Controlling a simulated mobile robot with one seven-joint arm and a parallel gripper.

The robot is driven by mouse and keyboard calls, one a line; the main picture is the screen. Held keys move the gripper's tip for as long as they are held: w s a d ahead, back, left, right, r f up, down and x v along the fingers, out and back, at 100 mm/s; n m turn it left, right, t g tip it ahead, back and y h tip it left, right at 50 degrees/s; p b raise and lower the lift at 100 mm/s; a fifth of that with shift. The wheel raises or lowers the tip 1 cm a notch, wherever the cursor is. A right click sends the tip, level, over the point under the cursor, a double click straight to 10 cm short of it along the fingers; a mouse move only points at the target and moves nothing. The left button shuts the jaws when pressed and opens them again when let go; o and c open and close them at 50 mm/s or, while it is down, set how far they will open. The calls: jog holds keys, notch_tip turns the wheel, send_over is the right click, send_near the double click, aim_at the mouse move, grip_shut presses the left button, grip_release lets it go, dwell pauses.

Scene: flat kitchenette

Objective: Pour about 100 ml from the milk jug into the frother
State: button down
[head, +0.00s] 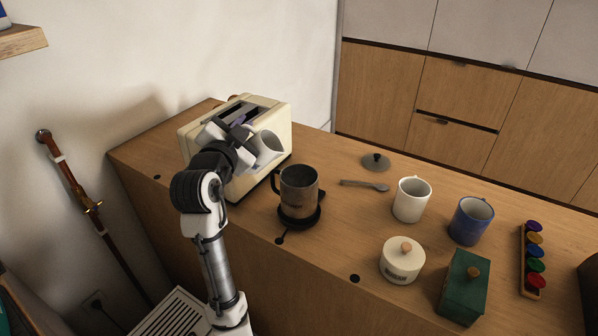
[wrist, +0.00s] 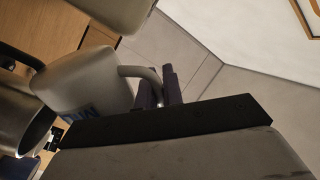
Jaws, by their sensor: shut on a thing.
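The milk jug (head: 267,148) is pale grey, held in the air in front of the toaster and tilted, with its mouth toward the right. My gripper (head: 240,124) is shut on its handle; the wrist view shows the dark fingers (wrist: 163,87) at the handle of the jug (wrist: 85,82). The frother (head: 299,184) is a dark metal cup with a handle, upright on a round black base, just right of and below the jug. It also shows at the left edge of the wrist view (wrist: 22,118). No stream of milk is visible, and the fill levels cannot be told.
A cream toaster (head: 188,146) stands right behind my gripper. A dark lid (head: 376,161), a spoon (head: 365,185), a white mug (head: 411,201), a blue mug (head: 470,222), a lidded pot (head: 402,263), a green box (head: 463,287) and a capsule rack (head: 523,272) stand to the right.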

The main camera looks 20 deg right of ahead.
jog(key=r, duration=0.1)
jog(key=r+p, duration=0.2)
jog(key=r, duration=0.1)
jog(key=shift+w+a+n, duration=0.15)
jog(key=shift+a+n, duration=0.15)
jog(key=shift+n, duration=0.1)
jog(key=shift+w+a+f+n, duration=0.15)
jog(key=shift+w+a+n, duration=0.1)
jog(key=shift+a+n, duration=0.2)
jog(key=shift+p, duration=0.3)
